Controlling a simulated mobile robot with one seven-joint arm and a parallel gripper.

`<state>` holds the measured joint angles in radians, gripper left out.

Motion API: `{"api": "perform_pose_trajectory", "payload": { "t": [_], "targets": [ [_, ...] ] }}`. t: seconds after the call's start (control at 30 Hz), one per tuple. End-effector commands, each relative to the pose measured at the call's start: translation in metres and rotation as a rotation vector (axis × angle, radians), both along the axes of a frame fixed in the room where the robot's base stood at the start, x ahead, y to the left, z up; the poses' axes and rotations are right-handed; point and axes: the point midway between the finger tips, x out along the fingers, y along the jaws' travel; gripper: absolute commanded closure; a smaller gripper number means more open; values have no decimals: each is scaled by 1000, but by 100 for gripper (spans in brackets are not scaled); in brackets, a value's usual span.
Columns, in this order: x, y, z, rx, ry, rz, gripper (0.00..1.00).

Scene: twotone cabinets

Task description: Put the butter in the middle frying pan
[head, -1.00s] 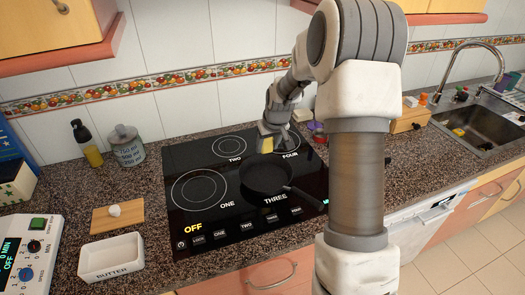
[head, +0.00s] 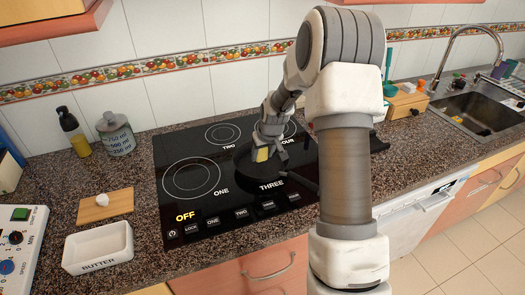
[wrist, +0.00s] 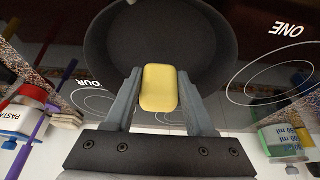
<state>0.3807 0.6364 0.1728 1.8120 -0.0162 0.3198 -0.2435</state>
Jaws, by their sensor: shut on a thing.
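The yellow butter (head: 262,155) is held by my gripper (head: 266,145), which is shut on it. In the wrist view the butter (wrist: 159,90) sits between the two fingers (wrist: 155,84), with the dark frying pan (wrist: 190,45) behind it. In the head view the black frying pan (head: 258,179) rests on the cooktop near THREE. The butter appears over the pan's back part; its height above the pan is unclear. My arm hides part of the cooktop's right side.
The black cooktop (head: 190,205) lies on a speckled counter. A white BUTTER dish (head: 98,248) and a wooden board (head: 104,207) with a white lump are at left. A bottle (head: 73,130) and a jar (head: 115,135) stand behind. A dark object (head: 378,141) lies right of my arm, partly hidden.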

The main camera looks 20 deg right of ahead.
Motion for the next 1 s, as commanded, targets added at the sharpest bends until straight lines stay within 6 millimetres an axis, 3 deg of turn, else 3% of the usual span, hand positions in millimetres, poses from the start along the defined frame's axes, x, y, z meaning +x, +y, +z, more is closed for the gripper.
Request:
{"api": "perform_pose_trajectory", "payload": {
  "t": [0.47,0.5,0.6,0.7,1.0],
  "targets": [
    [0,0,-9,0,-1,0,100],
    [0,0,-9,0,-1,0,42],
    [0,0,-9,0,0,0,24],
    [0,0,-9,0,0,0,11],
    [0,0,-9,0,-1,0,11]
  ]
}}
